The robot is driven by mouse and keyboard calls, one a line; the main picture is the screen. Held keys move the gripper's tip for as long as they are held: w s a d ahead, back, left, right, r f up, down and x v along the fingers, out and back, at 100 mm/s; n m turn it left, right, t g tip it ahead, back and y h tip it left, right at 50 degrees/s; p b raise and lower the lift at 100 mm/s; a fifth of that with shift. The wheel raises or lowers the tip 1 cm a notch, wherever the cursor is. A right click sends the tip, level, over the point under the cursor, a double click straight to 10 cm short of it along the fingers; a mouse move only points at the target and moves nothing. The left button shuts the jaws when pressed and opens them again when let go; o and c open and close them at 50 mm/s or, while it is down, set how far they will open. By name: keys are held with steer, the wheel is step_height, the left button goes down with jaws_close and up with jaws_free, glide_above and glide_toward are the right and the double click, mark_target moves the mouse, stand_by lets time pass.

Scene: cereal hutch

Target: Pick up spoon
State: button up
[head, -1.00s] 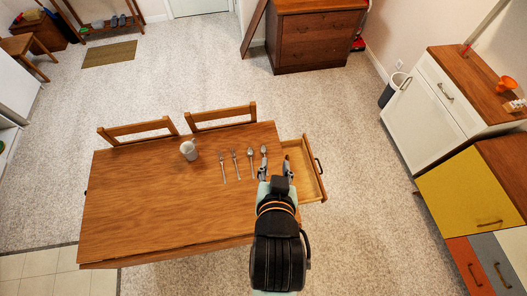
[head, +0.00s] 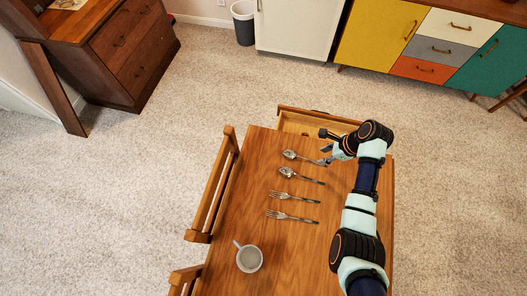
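Two metal spoons lie on the wooden table (head: 242,225) in the head view. The far spoon (head: 290,155) has its bowl to the left and its handle pointing right to my gripper (head: 326,156). The second spoon (head: 287,173) lies just nearer, roughly parallel. My gripper is at the handle end of the far spoon, its two fingertips apart. It looks open; whether a finger touches the handle is too small to tell.
Two forks (head: 283,195) (head: 283,214) and a grey mug (head: 249,259) are on the table. An open drawer (head: 293,123) juts out at the table's far end. Chairs (head: 212,190) (head: 184,279) stand along the left side. Cabinets (head: 378,32) line the back.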

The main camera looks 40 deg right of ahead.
mark_target(313, 161)
steer(key=shift+s+d+f, duration=0.2)
steer(key=shift+s, duration=0.05)
steer(key=shift+w+d+f+b, duration=0.1)
steer(key=shift+f+b, duration=0.1)
steer(key=shift+f, duration=0.3)
steer(key=shift+w+d+f+b, duration=0.1)
steer(key=shift+f+b, duration=0.05)
steer(key=shift+f, duration=0.3)
steer(key=x, duration=0.2)
steer(key=b+x, duration=0.1)
steer(key=x, duration=0.1)
steer(key=b+x, duration=0.1)
steer(key=shift+w+a+f, duration=0.2)
steer(key=shift+a+f, duration=0.1)
steer(key=shift+a, duration=0.05)
steer(key=shift+r, duration=0.1)
jaws_close()
